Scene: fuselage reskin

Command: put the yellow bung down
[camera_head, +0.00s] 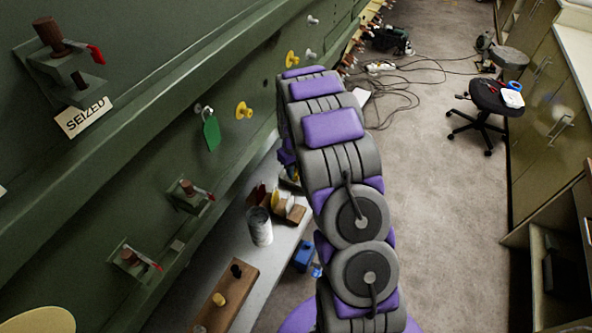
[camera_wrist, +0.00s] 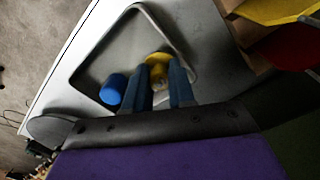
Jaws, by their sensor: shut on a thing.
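My gripper (camera_wrist: 160,70) shows in the wrist view with its two dark blue fingers shut on the yellow bung (camera_wrist: 156,58). The bung's rounded yellow top shows between and just beyond the fingertips. Beneath it is a grey tray (camera_wrist: 137,40) with a raised rim, lying on a pale bench top. I cannot tell whether the bung touches the tray floor. A blue bung-like piece (camera_wrist: 113,88) is in the tray, left of the fingers. In the head view my arm hides most of the gripper and tray.
Yellow plugs (camera_head: 243,110) stick out of the green fuselage wall. A metal can (camera_head: 259,226) and a wooden block with pegs (camera_head: 226,298) stand on the bench (camera_head: 262,290). Red and yellow pieces (camera_wrist: 275,10) lie right of the tray.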

